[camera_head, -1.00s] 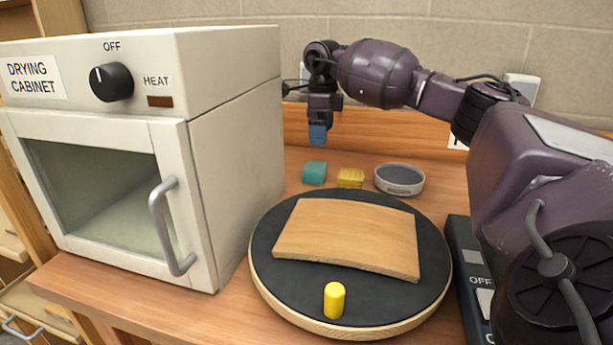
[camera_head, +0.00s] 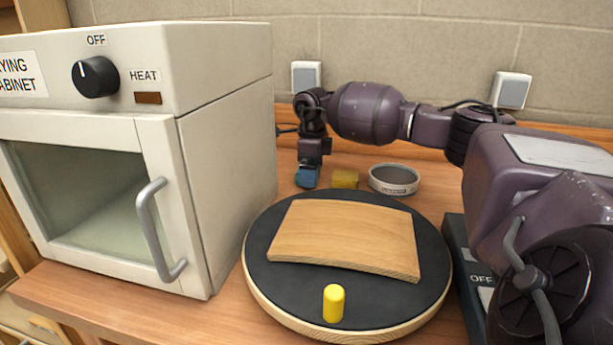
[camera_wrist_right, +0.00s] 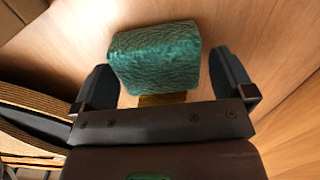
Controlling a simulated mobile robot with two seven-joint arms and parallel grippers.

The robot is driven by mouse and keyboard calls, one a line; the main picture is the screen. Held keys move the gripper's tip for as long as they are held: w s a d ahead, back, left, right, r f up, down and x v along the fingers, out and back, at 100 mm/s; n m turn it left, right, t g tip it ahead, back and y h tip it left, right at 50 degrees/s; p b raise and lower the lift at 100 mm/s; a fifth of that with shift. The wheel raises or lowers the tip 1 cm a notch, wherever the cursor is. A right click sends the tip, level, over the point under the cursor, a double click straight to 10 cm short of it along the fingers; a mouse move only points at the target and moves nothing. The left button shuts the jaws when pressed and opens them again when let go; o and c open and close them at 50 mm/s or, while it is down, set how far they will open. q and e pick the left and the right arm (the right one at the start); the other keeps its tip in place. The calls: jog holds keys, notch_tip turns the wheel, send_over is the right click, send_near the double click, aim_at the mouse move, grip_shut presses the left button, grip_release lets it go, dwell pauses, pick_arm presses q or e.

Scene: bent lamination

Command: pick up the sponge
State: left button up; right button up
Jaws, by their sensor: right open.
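The sponge appears to be the teal, wrinkled block (camera_wrist_right: 155,58); the frames do not settle whether it or the yellow block is meant. In the right wrist view it lies between the two dark fingers of my right gripper (camera_wrist_right: 163,78), with a gap at each side. A yellow-brown strip shows at its near edge. In the head view my right gripper (camera_head: 308,177) is down at the table behind the round board and mostly hides the teal block. The yellow block (camera_head: 345,179) sits just right of it. My left gripper is not in view.
A round black-topped board (camera_head: 262,270) carries a bent wooden sheet (camera_head: 345,238) and a yellow cylinder (camera_head: 333,303). A round grey tin (camera_head: 394,179) stands right of the yellow block. The drying cabinet (camera_head: 225,170) stands close on the left.

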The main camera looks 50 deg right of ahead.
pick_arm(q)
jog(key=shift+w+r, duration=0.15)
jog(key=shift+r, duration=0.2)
pick_arm(e)
jog(key=shift+c, duration=0.5)
jog(key=c, duration=0.8)
pick_arm(q)
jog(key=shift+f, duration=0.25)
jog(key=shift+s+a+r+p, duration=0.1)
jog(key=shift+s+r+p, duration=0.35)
jog(key=shift+p, duration=0.55)
pick_arm(e)
jog(key=shift+r, duration=10.05)
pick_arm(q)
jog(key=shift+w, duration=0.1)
